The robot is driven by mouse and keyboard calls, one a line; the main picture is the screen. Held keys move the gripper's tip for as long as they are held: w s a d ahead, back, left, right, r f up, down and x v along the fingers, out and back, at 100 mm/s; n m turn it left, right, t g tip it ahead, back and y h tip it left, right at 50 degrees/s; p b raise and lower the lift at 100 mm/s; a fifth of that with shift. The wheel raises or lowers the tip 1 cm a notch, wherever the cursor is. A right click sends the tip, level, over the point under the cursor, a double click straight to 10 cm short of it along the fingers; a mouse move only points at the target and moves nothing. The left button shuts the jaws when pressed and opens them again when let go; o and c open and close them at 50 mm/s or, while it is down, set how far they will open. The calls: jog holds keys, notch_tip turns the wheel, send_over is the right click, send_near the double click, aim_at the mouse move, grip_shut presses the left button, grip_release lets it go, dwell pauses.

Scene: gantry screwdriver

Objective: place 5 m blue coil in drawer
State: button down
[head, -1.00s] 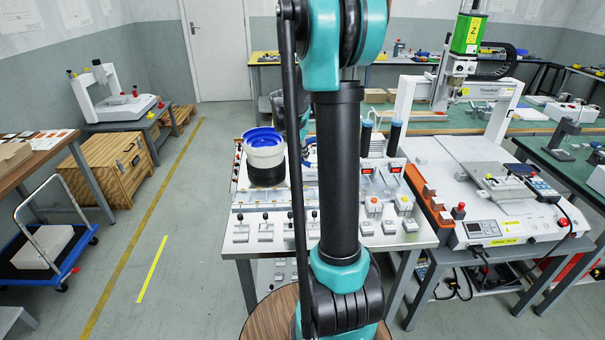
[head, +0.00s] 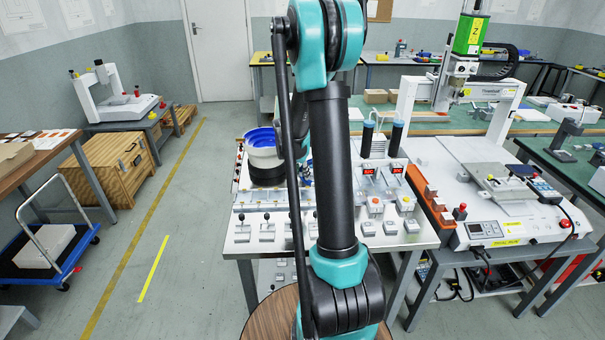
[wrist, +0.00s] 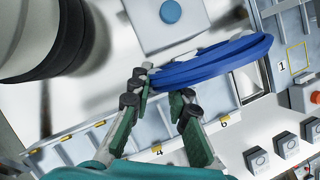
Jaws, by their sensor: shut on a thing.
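A blue coil (wrist: 215,62) shows in the wrist view as a flat looped bundle reaching to the right. My gripper (wrist: 165,98) is shut on the coil's left end and holds it over the white table. How high it is above the table I cannot tell. Below the coil is a row of grey compartments with yellow number tags, among them 4 and 6 (wrist: 190,130). A tag 1 marks a grey unit (wrist: 287,60) at the right. Which of these is the drawer is unclear. In the head view my arm hides the gripper and the coil.
A bowl feeder with a blue inside (head: 262,150) stands close on the left, also as a large white and black cylinder (wrist: 50,40) in the wrist view. Small control boxes (head: 375,205) line the table front. The gantry machine (head: 490,190) stands right.

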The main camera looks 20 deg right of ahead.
jog(key=c, duration=1.4)
grip_release()
jog(key=shift+c, duration=0.2)
